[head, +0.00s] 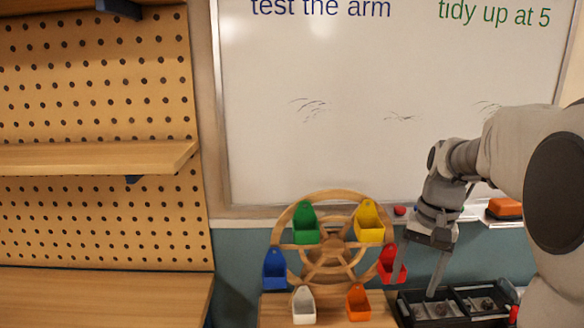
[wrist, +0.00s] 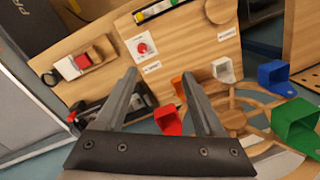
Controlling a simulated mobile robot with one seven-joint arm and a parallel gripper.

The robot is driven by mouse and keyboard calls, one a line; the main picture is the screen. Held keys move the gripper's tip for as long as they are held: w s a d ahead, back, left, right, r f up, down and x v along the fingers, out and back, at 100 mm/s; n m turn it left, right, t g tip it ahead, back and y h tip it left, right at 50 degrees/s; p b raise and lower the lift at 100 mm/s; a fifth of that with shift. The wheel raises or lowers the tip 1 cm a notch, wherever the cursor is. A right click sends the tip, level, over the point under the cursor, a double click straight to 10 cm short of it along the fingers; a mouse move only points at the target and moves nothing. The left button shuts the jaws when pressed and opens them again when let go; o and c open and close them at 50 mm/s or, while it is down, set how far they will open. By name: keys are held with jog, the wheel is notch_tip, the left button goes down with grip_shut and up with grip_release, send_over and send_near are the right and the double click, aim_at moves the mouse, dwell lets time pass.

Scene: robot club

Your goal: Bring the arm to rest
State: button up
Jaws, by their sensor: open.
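My gripper (head: 414,287) is open and points down at the right of the wooden wheel (head: 333,245), above a black compartment tray (head: 395,312). In the head view one finger overlaps the edge of the red bucket (head: 386,262) on the wheel; I cannot tell whether they touch. In the wrist view my open fingers (wrist: 158,76) show nothing gripped, and the red bucket (wrist: 168,121) appears between them, farther off. My arm reaches in from the right side of the head view, bent at the wrist.
The wheel also carries green (head: 306,232), yellow (head: 369,232), blue (head: 274,268), white (head: 303,306) and orange (head: 358,305) buckets. A whiteboard (head: 400,150) stands behind, with an orange eraser (head: 505,208) on its ledge. A pegboard (head: 90,90) with a wooden shelf (head: 90,157) is at left.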

jog(key=s+a+r+n+t, duration=0.1)
jog(key=s+a+t, duration=0.1)
jog(key=s, duration=0.3)
jog(key=s+a+r+n+t, duration=0.1)
jog(key=s+a+n+t, duration=0.1)
jog(key=s+a, duration=0.2)
jog(key=s+a+r+n+t+h, duration=0.1)
jog(key=s+a+r+n, duration=0.1)
jog(key=s, duration=0.6)
jog(key=shift+s+a+t+p, duration=0.2)
jog(key=shift+a+t+p, duration=0.2)
